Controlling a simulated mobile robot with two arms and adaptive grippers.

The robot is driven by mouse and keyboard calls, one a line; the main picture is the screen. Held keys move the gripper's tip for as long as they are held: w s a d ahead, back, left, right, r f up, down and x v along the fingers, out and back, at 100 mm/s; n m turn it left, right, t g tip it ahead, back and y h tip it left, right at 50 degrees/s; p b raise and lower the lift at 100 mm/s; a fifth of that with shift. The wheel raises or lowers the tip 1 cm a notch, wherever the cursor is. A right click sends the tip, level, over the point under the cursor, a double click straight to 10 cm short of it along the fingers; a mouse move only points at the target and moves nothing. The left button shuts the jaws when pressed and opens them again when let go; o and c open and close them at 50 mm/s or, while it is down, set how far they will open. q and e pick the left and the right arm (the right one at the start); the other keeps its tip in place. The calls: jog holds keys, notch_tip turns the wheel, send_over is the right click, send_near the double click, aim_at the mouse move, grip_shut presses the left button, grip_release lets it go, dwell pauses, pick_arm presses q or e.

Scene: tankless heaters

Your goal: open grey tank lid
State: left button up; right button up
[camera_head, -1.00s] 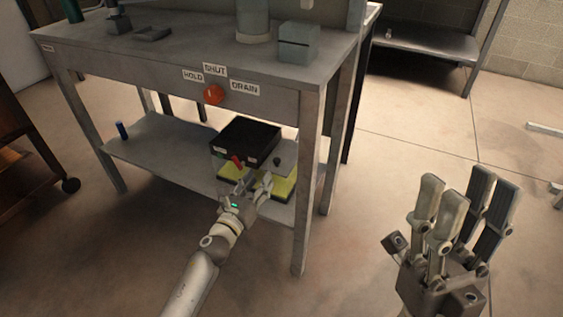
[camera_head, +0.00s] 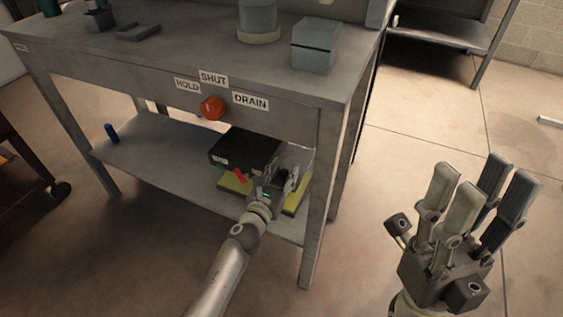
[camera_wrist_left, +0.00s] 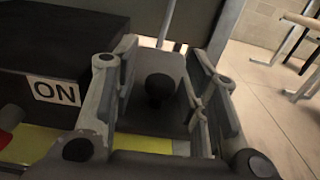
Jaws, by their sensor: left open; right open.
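A grey lid-like surface (camera_head: 298,156) with a black round knob (camera_wrist_left: 158,88) lies on the lower shelf, right of a black box. In the left wrist view the grey surface (camera_wrist_left: 150,118) lies below and behind the knob. My left gripper (camera_head: 281,176) is open above this surface, with its fingers on either side of the knob. A gap shows around the knob in the wrist view. In the head view the gripper hides much of the lid. My right gripper (camera_head: 482,180) is open and empty over the floor at the right.
The black box (camera_head: 245,148) has a red lever (camera_head: 239,175) and an ON label (camera_wrist_left: 54,92). A yellow base (camera_head: 235,184) shows below. The table (camera_head: 180,60) overhangs the shelf (camera_head: 150,165), with a front right leg (camera_head: 320,200) close by. A red knob (camera_head: 212,108) is on its front.

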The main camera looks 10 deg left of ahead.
pick_arm(q)
jog(key=shift+w, duration=0.1)
jog(key=shift+d+r, duration=0.1)
jog(key=shift+c, duration=0.2)
grip_shut()
jog(key=shift+r+p, duration=0.1)
jog(key=shift+p, duration=0.2)
